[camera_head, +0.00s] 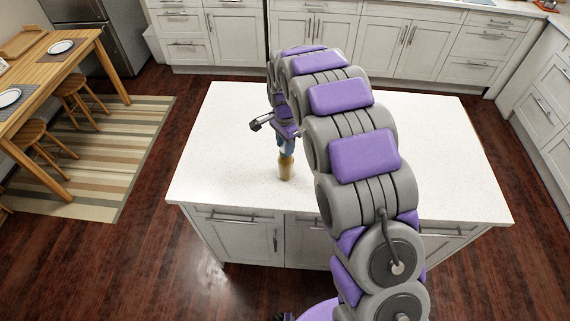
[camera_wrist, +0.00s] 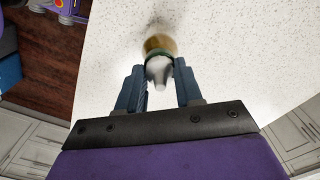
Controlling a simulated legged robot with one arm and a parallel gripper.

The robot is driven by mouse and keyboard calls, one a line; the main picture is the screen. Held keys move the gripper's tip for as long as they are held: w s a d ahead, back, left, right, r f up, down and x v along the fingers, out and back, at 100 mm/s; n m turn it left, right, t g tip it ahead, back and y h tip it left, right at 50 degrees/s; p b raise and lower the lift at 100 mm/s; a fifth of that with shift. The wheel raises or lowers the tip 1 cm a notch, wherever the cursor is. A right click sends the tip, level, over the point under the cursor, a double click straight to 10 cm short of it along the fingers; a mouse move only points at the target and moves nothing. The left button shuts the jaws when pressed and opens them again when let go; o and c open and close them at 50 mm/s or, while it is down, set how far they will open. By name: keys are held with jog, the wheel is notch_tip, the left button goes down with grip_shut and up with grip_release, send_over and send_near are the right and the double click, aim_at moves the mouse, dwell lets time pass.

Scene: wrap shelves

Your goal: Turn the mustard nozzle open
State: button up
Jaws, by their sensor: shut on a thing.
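The mustard bottle (camera_head: 286,170) stands upright on the white island counter, with a yellowish body. In the wrist view its yellow body (camera_wrist: 160,42) is seen from above, with a green ring and a pale grey-white nozzle (camera_wrist: 159,70). My gripper (camera_head: 286,148) comes down over the bottle's top in the head view. In the wrist view the blue fingers of my gripper (camera_wrist: 160,80) stand on both sides of the nozzle, shut on it. The exact finger contact is hard to make out.
The island counter (camera_head: 420,130) is otherwise bare around the bottle. A wooden table (camera_head: 70,62) with plates and stools stands at the left on a striped rug (camera_head: 120,150). White cabinets (camera_head: 400,40) line the back and right.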

jog(key=shift+n, duration=0.9)
jog(key=shift+n+p, duration=0.4)
jog(key=shift+n, duration=0.6)
jog(key=o, duration=0.6)
jog(key=shift+o, duration=0.2)
jog(key=shift+r, duration=0.15)
jog(key=shift+r+p, duration=1.1)
jog(key=shift+r, duration=2.3)
